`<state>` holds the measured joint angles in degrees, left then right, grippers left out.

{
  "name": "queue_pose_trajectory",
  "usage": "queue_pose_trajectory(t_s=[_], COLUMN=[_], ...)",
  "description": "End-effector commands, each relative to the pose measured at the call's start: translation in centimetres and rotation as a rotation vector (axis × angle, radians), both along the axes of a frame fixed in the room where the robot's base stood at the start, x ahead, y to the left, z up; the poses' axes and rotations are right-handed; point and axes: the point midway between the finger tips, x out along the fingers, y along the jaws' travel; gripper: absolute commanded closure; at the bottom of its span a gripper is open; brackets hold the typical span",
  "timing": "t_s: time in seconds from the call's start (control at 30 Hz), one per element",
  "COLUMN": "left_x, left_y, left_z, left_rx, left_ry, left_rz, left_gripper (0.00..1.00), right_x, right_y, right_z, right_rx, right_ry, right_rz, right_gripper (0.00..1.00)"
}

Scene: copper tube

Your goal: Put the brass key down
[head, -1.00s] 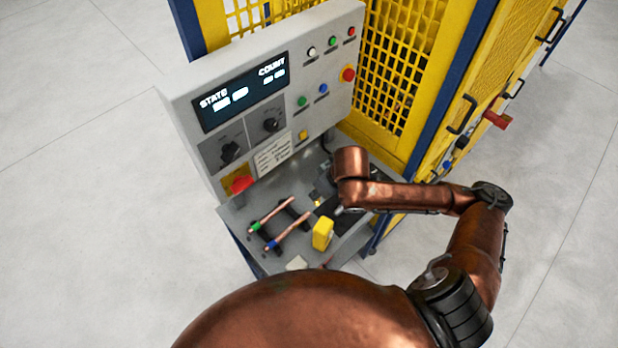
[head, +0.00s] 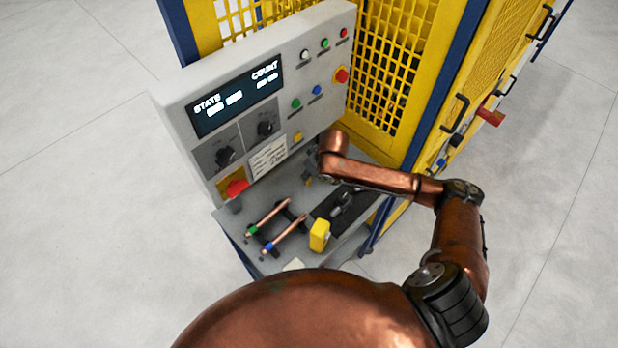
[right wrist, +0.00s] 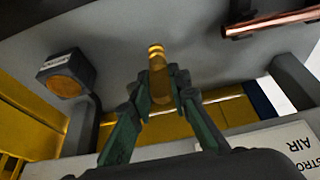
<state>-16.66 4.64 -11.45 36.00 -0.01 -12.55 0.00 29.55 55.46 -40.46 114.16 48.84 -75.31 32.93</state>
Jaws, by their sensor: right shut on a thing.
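My right gripper (right wrist: 160,88) is shut on the brass key (right wrist: 158,72), a small gold-coloured piece that sticks out past the fingertips in the right wrist view. In the head view, my right arm reaches in from the right, and the gripper (head: 312,174) is low in front of the control panel, partly hidden by the wrist. Whether the key touches the grey shelf (head: 245,222) cannot be told. My left gripper is not in view.
Two copper tubes (head: 288,233) lie on dark holders on the shelf. A yellow block (head: 319,235) stands beside a black mat (head: 340,203) bearing a grey object. The control panel (head: 200,110) rises behind, with a red button (head: 236,188). Yellow mesh fencing (head: 385,70) stands behind and right.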

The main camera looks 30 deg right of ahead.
Motion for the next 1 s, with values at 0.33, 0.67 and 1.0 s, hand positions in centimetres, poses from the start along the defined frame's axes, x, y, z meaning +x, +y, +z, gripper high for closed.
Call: queue_pose_trajectory(t_s=[0.33, 0.67, 1.0], left_x=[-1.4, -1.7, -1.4], left_y=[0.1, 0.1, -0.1], left_z=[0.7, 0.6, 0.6], left_rx=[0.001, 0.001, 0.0], left_ry=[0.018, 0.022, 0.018], left_rz=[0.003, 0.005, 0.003], left_gripper=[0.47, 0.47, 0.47], right_x=[0.4, 0.4, 0.4], right_y=[-0.1, -0.1, -0.1], right_z=[-3.5, -3.8, -3.8], right_rx=[0.0, 0.0, 0.0], right_ry=[0.0, 0.001, 0.001], right_rz=[0.0, 0.0, 0.0], right_gripper=[1.0, 0.82, 0.66])
